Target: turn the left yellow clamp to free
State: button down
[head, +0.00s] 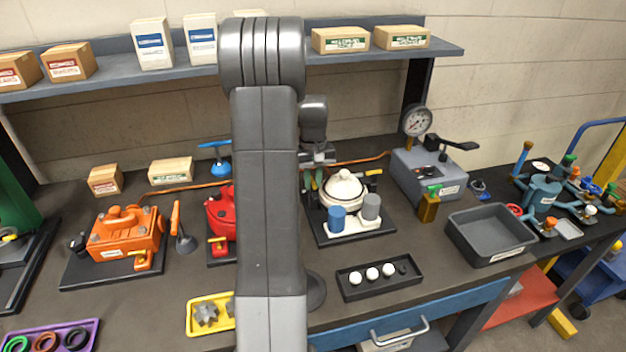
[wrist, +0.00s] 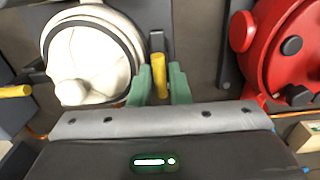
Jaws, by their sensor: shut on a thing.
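The cream-white motor (head: 345,187) stands on a dark base plate at the middle of the bench, and it fills the upper left of the wrist view (wrist: 95,60). Its left yellow clamp (wrist: 158,62) is between the two green fingers of my gripper (wrist: 158,84), which are shut on it. In the head view my gripper (head: 315,181) is at the motor's left side and hides most of that clamp. The motor's right yellow clamp (head: 373,172) sticks out on the far side, and also shows at the wrist view's left edge (wrist: 16,91).
A red motor (head: 220,212) stands to the left, partly behind my arm, and an orange motor (head: 125,235) is farther left. A blue cup (head: 337,218) and a grey cup (head: 371,206) stand in front of the white motor. A gauge box (head: 428,172) is to the right.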

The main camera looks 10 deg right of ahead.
aim_at(313, 181)
jog(key=c, duration=1.4)
grip_release()
jog(key=shift+o, duration=0.2)
notch_tip(313, 181, up, 14)
jog(key=b, duration=0.1)
jog(key=shift+b, duration=0.35)
jog(key=shift+f, duration=0.1)
notch_tip(313, 181, down, 14)
jog(key=shift+r+p, duration=0.1)
jog(key=shift+p, duration=0.8)
